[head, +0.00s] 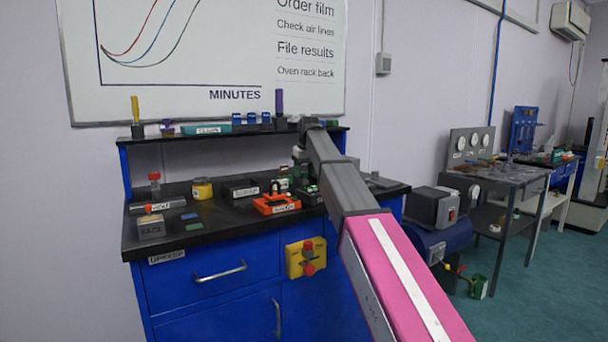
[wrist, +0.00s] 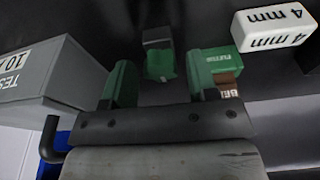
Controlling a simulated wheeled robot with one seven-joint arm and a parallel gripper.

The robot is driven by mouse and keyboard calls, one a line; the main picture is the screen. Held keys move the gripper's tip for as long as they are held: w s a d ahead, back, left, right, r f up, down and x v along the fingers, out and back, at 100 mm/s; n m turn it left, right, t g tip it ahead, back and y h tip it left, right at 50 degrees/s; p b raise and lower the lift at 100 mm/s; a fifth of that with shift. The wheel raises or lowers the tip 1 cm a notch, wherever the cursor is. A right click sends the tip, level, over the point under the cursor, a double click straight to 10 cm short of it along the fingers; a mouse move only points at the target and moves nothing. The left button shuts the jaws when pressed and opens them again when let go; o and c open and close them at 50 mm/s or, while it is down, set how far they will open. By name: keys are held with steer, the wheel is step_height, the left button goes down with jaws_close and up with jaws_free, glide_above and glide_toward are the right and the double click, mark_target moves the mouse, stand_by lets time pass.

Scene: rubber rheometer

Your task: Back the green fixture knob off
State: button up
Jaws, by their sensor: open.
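In the wrist view a green knob (wrist: 160,66) sits on the front of a small dark grey block (wrist: 158,38); I take it to be the fixture knob. My gripper (wrist: 161,62) is open, with one green-padded finger on each side of the knob. Dark gaps show between the knob and both fingers, and nothing is held. In the head view my arm reaches over the bench top (head: 225,235), and my gripper and the knob are mostly hidden by it; I cannot pick out the knob there.
A grey box marked TEST 10 (wrist: 40,78) is close left in the wrist view. A white 4 mm block (wrist: 272,26) and a brown labelled box (wrist: 228,82) are right. On the bench, an orange fixture (head: 276,204) and yellow jar (head: 202,189) stand left of my arm.

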steer(key=m+h, duration=0.1)
steer(key=m, duration=0.4)
steer(key=shift+a+m, duration=0.1)
steer(key=shift+m, duration=0.2)
steer(key=c, duration=0.8)
steer(key=n, duration=0.4)
steer(key=shift+y, duration=0.4)
steer(key=shift+n, duration=0.3)
steer(key=n, duration=0.4)
steer(key=shift+n+y, duration=0.3)
